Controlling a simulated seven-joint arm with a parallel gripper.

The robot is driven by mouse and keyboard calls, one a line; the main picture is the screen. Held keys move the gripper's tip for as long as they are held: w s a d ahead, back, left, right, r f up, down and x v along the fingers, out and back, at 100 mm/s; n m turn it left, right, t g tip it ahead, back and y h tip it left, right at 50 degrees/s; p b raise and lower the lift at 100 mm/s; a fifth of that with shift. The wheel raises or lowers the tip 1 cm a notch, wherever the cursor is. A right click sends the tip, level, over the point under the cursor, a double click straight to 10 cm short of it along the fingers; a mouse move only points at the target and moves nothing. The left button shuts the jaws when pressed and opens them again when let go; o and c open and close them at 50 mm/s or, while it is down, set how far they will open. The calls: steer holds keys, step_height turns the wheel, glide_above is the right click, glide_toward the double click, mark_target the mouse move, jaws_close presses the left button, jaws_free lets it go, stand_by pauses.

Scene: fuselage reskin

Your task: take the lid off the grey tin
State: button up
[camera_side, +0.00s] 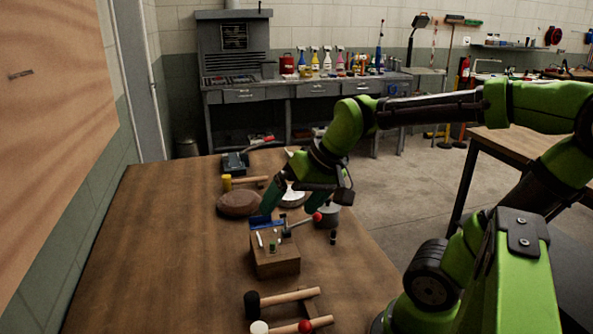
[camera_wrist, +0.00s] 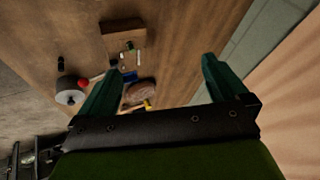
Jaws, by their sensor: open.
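The grey tin (camera_side: 327,216) stands near the right edge of the wooden table in the side view, partly hidden by my gripper. In the wrist view the tin (camera_wrist: 68,86) is at the left, outside the left finger, with a dark knob-like spot on it. Its lid appears to be on, though its rim is too small to make out. My gripper (camera_side: 295,201) has two dark green fingers, pointing down over the table. In the wrist view my gripper (camera_wrist: 157,74) is open, with nothing held between its fingers.
A wooden block (camera_side: 275,258) holding small tools stands in front of the tin. A red-ended tool (camera_side: 316,217) crosses close to it. A brown round object (camera_side: 239,203) and yellow mallet (camera_side: 228,183) lie left. Hammers (camera_side: 280,298) lie nearer. The table's left side is clear.

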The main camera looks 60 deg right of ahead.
steer(key=w+d+m+g, duration=0.2)
steer(key=w+d+m, duration=0.2)
steer(key=d, duration=0.5)
steer(key=m+g+h, duration=0.1)
steer(key=m+g, duration=0.3)
steer(key=m, duration=0.7)
glide_above(328, 202)
step_height(328, 202, down, 3)
step_height(328, 202, up, 2)
steer(key=d+m, duration=0.1)
steer(key=m, duration=0.2)
steer(key=shift+m, duration=0.3)
steer(key=f, duration=1.1)
steer(key=shift+w+d, duration=0.1)
steer(key=shift+w, duration=0.15)
steer(key=shift+a+f, duration=0.2)
steer(key=shift+f, duration=2.55)
steer(key=c, duration=0.8)
